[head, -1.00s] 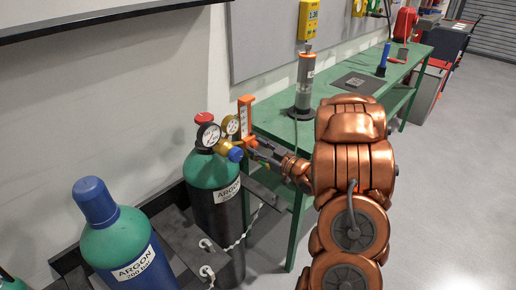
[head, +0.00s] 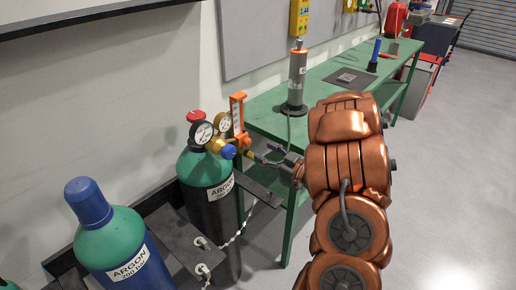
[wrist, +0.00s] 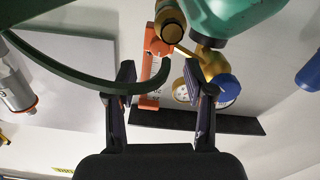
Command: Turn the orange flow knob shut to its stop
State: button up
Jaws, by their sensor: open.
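The orange flow knob (head: 243,138) sits at the foot of the upright orange flowmeter (head: 237,113), on the right side of the brass regulator. The flowmeter also shows in the wrist view (wrist: 148,101), upside down. The regulator carries two round gauges, one of them the front gauge (head: 202,132), and a blue knob (head: 229,151), which also shows in the wrist view (wrist: 227,88). My gripper (head: 262,155) is just right of the flow knob, pointing at it. In the wrist view my gripper (wrist: 158,70) is open, its fingers apart with the flowmeter in view beyond the gap. Contact with the knob is not visible.
The regulator's green-topped argon cylinder (head: 205,168) stands chained at the rack. Another argon cylinder (head: 120,240) with a blue cap stands front left. A green workbench (head: 325,88) runs behind my arm. A dark green curved hose (wrist: 70,62) crosses the wrist view near the left finger.

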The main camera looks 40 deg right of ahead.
jog(key=shift+v, duration=2.65)
jog(key=shift+a, duration=0.1)
